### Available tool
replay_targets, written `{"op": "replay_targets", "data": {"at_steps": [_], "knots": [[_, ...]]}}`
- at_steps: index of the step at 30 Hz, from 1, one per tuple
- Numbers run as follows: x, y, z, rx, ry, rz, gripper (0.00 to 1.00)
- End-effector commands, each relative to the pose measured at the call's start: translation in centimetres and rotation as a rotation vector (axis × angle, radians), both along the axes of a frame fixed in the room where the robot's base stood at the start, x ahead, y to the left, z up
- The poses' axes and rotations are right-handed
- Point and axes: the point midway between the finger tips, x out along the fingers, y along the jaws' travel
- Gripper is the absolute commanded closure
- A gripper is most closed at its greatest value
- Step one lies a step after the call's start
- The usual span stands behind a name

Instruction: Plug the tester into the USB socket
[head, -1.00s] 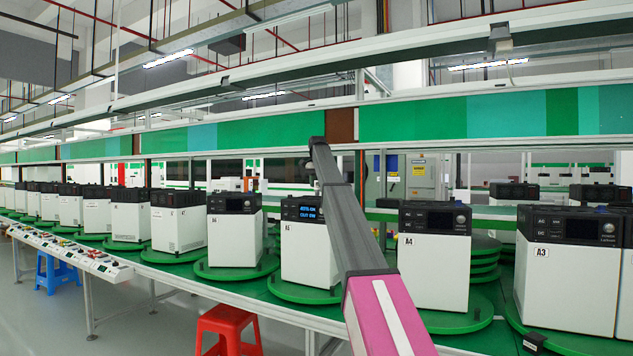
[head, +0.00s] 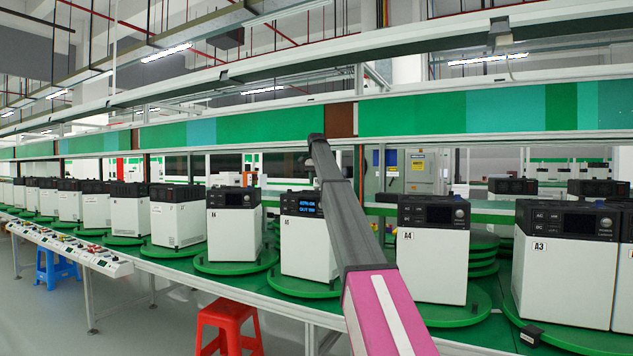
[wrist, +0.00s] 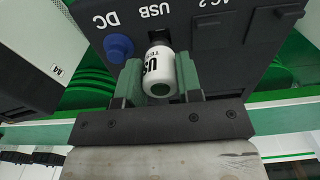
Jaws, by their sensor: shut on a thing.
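My gripper (wrist: 160,85) shows in the wrist view, with its two green fingers closed on the sides of the tester (wrist: 159,72). The tester is a short white cylinder with dark lettering. It points at the dark panel below the "USB" marking, which appears upside down. The USB socket (wrist: 157,34) shows as a dark opening right at the tester's far end. I cannot tell whether the plug is inside it. In the head view, the white unit A5 (head: 304,250) has a lit blue display. My arm hides part of the area beside it, and the gripper is not visible there.
A blue round knob or plug (wrist: 118,48) sits beside the tester at the DC marking. Unit A4 (head: 432,265) stands to the right and unit A3 (head: 562,275) farther right, on green turntables. A small black block (head: 531,335) lies near A3. A red stool (head: 228,318) stands below.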

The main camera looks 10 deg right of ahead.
Motion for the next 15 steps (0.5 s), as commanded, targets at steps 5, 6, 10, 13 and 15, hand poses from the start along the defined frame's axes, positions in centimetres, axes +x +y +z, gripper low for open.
{"op": "replay_targets", "data": {"at_steps": [5, 6, 10, 13, 15], "knots": [[-0.01, 0.01, -0.14, 0.000, 0.000, 0.000, 0.92], [-0.01, 0.01, -0.20, 0.000, 0.000, 0.000, 0.92], [0.00, 0.00, -0.43, 0.000, 0.000, 0.000, 0.92], [0.00, 0.00, -0.61, 0.000, 0.000, 0.000, 0.92], [-0.01, 0.01, -0.73, 0.000, 0.000, 0.000, 0.92]]}}
